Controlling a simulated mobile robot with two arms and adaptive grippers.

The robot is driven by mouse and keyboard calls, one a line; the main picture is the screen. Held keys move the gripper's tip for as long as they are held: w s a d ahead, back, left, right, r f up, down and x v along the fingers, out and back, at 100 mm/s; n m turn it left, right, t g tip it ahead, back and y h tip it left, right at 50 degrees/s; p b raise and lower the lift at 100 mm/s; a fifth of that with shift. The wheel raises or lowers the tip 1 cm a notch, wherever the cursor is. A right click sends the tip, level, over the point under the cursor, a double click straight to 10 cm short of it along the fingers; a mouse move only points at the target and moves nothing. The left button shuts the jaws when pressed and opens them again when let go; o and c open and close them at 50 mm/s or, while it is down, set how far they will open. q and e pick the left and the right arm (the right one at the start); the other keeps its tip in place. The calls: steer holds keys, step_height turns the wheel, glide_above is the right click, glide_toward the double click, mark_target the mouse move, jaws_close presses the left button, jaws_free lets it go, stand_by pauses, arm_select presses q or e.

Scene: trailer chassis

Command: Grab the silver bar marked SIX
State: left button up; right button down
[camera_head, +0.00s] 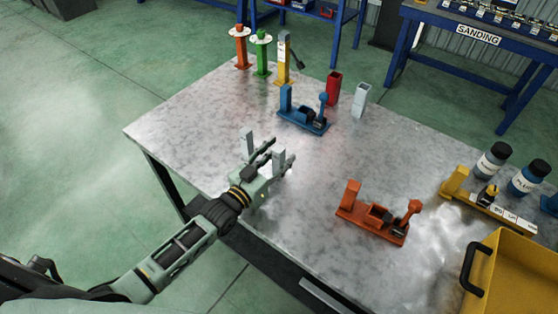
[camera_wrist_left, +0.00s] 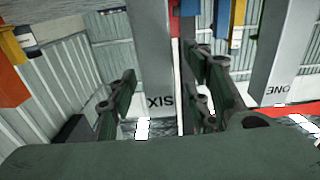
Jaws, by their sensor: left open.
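The silver bar marked SIX (camera_wrist_left: 152,55) stands between the two fingers of my left gripper in the left wrist view, where its lettering shows upside down. In the head view it appears to be the right one of two upright silver bars (camera_head: 279,164). My left gripper (camera_head: 270,159) is open around it at the table's near edge. Contact with the fingers cannot be told. A second silver bar, marked ONE (camera_wrist_left: 280,55), stands beside the gripper, outside its fingers; in the head view it appears to be the left bar (camera_head: 247,142). My right gripper is not in view.
The grey table (camera_head: 185,130) carries a blue fixture (camera_head: 305,120), an orange fixture (camera_head: 365,222), a red bar (camera_head: 333,87) and a pale bar (camera_head: 360,101). A yellow bin (camera_head: 515,280) stands at the near right.

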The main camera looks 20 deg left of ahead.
arm_select(q)
jaws_close()
stand_by(0.5)
steer(key=shift+r, duration=0.15)
